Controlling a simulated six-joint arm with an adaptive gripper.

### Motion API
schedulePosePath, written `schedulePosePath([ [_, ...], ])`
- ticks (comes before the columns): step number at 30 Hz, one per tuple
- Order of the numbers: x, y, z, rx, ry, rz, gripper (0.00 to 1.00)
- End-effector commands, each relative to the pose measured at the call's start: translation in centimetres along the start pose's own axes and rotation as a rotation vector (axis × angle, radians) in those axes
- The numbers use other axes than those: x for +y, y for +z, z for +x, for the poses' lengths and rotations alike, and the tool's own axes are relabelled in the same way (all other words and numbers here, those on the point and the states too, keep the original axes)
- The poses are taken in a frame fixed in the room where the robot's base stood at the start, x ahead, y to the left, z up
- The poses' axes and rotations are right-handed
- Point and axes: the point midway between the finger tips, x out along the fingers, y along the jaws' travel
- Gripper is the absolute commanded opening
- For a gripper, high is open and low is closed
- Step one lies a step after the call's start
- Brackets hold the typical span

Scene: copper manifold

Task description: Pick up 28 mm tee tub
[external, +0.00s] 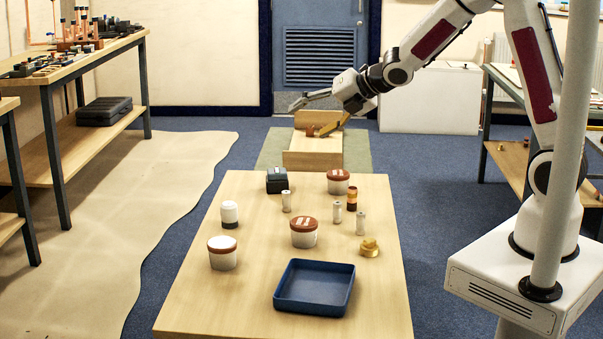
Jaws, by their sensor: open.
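Several white tubs stand upright on the wooden table (190,290). One with a brown lid is near the middle (304,239), and another brown-lidded tub (338,187) is farther back. A white-lidded tub (223,260) is at the front left. A smaller white-topped container (229,213) with a dark base stands behind it. The lid labels are too small to read, so I cannot tell which is the 28 mm tee tub. My gripper (306,118) is open, with nothing visible between its fingers. It appears above and beyond the table's far edge, away from the tubs.
An empty blue tray (315,309) lies at the table's front. Small pale cylinders (338,212), a copper-and-black cylinder (351,199), a brass fitting (370,247) and a dark box (277,180) stand around the tubs. A low wooden box (312,160) is beyond the table. The table's front left is clear.

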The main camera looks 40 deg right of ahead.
Motion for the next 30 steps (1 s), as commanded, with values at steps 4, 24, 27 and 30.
schedulePosePath([
  [4, 0.8, -2.3, 3.1, 0.047, 0.062, -0.18, 0.68],
  [24, 2.9, -16.5, 12.9, 0.179, 0.477, -0.931, 0.68],
  [27, 2.8, -19.1, 13.7, 0.184, 0.556, -1.026, 0.68],
  [30, 2.6, -21.6, 14.3, 0.185, 0.636, -1.114, 0.68],
])
